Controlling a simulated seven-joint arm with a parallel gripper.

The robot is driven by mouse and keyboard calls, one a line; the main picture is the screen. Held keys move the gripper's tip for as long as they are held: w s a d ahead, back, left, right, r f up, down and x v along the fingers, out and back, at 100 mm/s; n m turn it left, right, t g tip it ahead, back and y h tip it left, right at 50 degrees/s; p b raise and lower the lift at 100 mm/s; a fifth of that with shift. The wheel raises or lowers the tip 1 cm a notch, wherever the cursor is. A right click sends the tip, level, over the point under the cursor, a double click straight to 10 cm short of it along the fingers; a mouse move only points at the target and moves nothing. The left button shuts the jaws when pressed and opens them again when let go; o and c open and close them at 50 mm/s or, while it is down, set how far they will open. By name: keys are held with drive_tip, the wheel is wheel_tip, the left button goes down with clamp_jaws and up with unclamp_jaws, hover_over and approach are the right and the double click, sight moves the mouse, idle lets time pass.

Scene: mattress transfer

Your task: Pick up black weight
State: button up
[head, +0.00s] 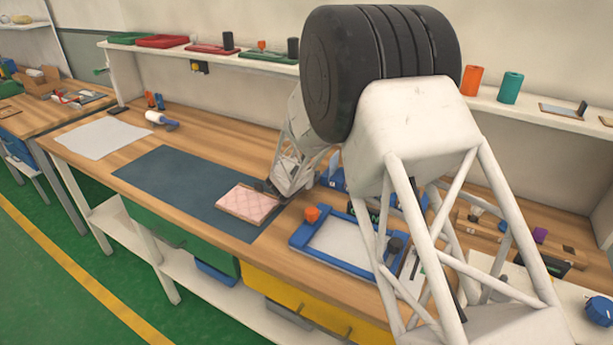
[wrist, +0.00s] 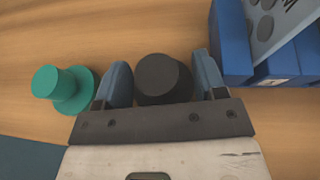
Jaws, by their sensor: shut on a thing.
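The black weight (wrist: 163,78) is a dark round cylinder, seen from above in the wrist view. It sits between the two fingers of my gripper (wrist: 163,82). The fingers are shut on it, one at each side. In the head view my gripper (head: 268,187) is low over the bench, behind the pink quilted mattress (head: 248,204). The weight there is hidden or too small to make out. I cannot tell whether the weight touches the bench.
A green knobbed piece (wrist: 66,88) stands just left of my gripper. A blue fixture (wrist: 232,45) is at the upper right. In the head view, a blue-framed tray (head: 345,260) lies right of the mattress. The dark blue mat (head: 160,180) has free room on its left.

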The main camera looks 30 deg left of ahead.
drive_tip(key=shift+r, duration=5)
